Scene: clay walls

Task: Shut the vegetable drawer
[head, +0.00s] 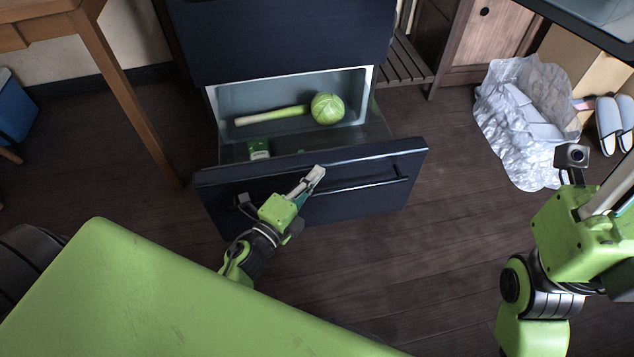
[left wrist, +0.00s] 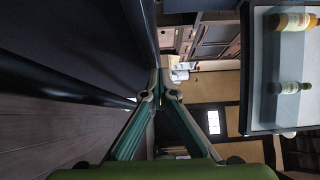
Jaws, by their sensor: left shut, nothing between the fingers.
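The vegetable drawer (head: 225,205) is a dark blue drawer at the bottom of the fridge, pulled open. A cabbage (head: 327,108), a leek (head: 272,115) and a small green-and-white pack (head: 259,150) lie inside. A dark bar handle (head: 372,185) runs across its front. My left gripper (head: 316,175) is shut and empty at the middle of the drawer front, near the handle; I cannot tell if it touches. Its closed fingertips (left wrist: 160,92) also show in the left wrist view, beside a dark panel. My right gripper (head: 622,185) is at the right edge, partly cut off.
A wooden table (head: 95,60) stands at the left. Crumpled clear plastic wrap (head: 525,120) and slippers (head: 612,122) lie at the right. The dark floor (head: 440,240) in front of the drawer is open. The left wrist view shows bottles (left wrist: 290,87) on a pale surface.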

